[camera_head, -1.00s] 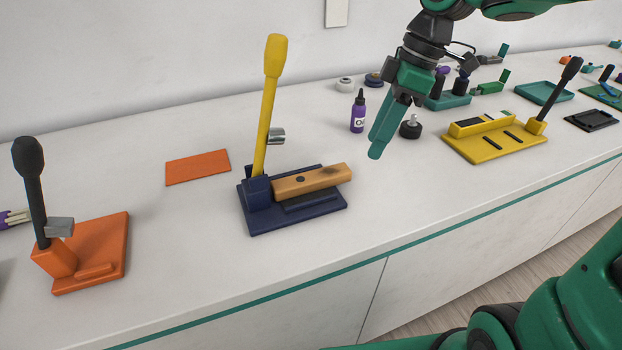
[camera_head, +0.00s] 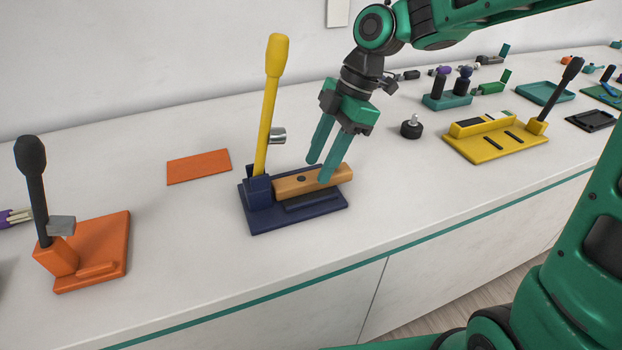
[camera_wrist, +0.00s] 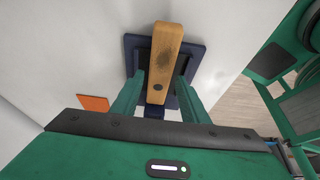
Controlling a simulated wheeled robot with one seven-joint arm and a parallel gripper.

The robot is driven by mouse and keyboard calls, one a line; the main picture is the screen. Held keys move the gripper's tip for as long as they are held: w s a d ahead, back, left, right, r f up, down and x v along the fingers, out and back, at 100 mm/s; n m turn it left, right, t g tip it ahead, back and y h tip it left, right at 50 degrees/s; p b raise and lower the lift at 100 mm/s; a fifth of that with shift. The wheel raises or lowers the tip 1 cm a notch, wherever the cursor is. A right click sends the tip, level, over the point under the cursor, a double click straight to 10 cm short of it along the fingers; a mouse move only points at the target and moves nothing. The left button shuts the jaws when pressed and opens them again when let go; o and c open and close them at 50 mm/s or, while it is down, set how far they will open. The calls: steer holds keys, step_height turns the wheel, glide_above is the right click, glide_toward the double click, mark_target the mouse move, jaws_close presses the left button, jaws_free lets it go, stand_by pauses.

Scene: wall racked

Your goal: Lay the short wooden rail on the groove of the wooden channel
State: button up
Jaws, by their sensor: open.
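A light wooden bar (camera_head: 290,186) with a dark round spot and a darker stain lies on the navy clamp fixture (camera_head: 315,209) with a tall yellow handle. My gripper (camera_head: 318,170) is open over the bar's right half, one finger in front of it and one behind. In the wrist view the bar (camera_wrist: 166,45) runs between my two open fingers (camera_wrist: 160,80), with a gap on each side. I see one wooden piece only, and I cannot make out a separate wooden channel or its groove.
The yellow handle (camera_head: 270,100) stands upright left of my gripper. An orange plate (camera_head: 199,167) lies behind left, and an orange fixture (camera_head: 115,245) with a dark handle stands further left. A yellow fixture (camera_head: 495,138) stands right. The counter between is mostly clear.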

mark_target(313, 180)
steer(key=shift+x, duration=1.45)
steer(key=shift+c, duration=0.3)
steer(key=c, duration=0.9)
